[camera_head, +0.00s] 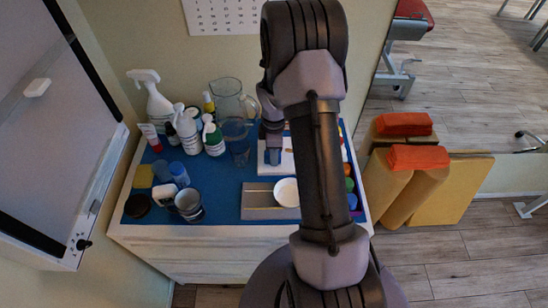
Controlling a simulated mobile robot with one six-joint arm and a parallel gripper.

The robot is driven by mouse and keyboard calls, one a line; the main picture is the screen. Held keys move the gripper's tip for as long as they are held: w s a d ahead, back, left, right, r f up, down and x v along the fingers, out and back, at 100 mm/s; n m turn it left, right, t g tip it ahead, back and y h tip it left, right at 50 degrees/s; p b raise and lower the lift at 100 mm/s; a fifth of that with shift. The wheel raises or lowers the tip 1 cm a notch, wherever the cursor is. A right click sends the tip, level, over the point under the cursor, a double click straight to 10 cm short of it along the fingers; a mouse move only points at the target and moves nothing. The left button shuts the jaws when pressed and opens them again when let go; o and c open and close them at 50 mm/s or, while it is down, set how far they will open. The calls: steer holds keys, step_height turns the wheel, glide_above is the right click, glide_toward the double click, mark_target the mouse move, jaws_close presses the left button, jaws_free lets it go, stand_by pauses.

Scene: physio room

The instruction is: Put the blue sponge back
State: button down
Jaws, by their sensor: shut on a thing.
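My gripper (272,142) hangs over the right half of the blue-topped cabinet (223,187), pointing down. It is shut on a small blue piece (273,156), which I take to be the blue sponge; its outline is partly hidden by the jaws. The piece is in front of a white board or tray (287,166). I cannot tell whether it touches that surface.
A white bowl (286,192) sits in front. My arm hides part of the right side.

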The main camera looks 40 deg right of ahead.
steer(key=shift+f, duration=0.7)
steer(key=shift+r, duration=0.15)
steer(key=c, duration=0.9)
jaws_free()
